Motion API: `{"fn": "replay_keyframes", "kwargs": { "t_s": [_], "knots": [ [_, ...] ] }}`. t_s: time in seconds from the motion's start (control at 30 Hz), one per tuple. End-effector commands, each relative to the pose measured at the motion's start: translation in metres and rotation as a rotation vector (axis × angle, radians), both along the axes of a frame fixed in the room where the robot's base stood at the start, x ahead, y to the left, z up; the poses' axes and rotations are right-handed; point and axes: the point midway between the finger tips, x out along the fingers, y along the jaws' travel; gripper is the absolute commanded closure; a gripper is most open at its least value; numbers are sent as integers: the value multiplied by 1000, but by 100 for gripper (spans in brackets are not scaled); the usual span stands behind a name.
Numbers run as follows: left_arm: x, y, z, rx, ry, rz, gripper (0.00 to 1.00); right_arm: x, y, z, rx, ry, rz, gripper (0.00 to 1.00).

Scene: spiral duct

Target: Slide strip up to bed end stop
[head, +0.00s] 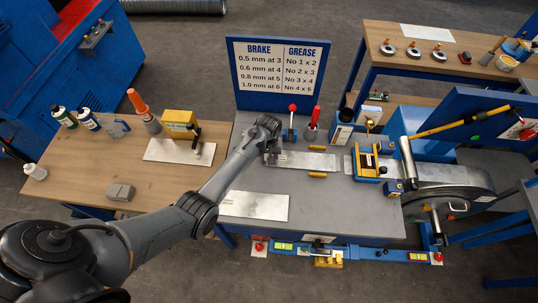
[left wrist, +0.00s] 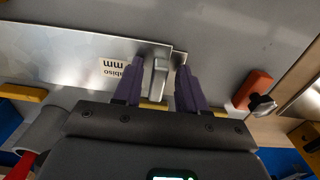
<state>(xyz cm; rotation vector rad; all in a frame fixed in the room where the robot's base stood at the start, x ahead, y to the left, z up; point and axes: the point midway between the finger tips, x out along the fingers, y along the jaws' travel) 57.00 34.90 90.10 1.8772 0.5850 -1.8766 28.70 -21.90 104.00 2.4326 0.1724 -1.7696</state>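The metal strip (head: 312,161) lies flat on the grey bed (head: 335,205), running from under my left gripper toward the yellow-and-blue clamp unit (head: 370,163). In the left wrist view the strip (left wrist: 75,58) carries a printed label. My left gripper (head: 266,152) is low over the strip's left end. Its purple fingers (left wrist: 160,78) stand apart on either side of a small upright metal piece (left wrist: 159,75) at the strip's end. Contact with either finger is unclear. An orange block with a black knob (left wrist: 253,91), possibly the end stop, sits beyond the right-hand finger, apart from the strip. My right gripper is not in view.
Yellow guide pieces (head: 317,175) flank the strip. A loose sheet (head: 254,206) lies at the bed's front. Red-handled levers (head: 313,117) stand behind the strip. A wooden bench (head: 85,165) with bottles and a yellow box is left; a large coil (head: 450,190) is right.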

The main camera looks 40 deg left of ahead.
Motion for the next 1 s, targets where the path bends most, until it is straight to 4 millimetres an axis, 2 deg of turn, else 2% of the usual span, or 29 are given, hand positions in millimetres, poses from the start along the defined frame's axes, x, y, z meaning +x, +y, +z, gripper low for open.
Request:
{"fn": "replay_keyframes", "kwargs": {
  "t_s": [0.03,0.2,0.27,0.57,1.0],
  "knots": [
    [0,0,0,0,0,0,67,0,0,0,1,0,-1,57],
    [0,0,0,0,0,0,94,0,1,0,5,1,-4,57],
    [0,0,0,0,0,0,100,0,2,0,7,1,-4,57],
    [-1,1,1,-1,-1,0,100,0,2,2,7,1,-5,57],
    [-10,15,2,-1,1,1,100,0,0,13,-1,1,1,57]
  ]
}}
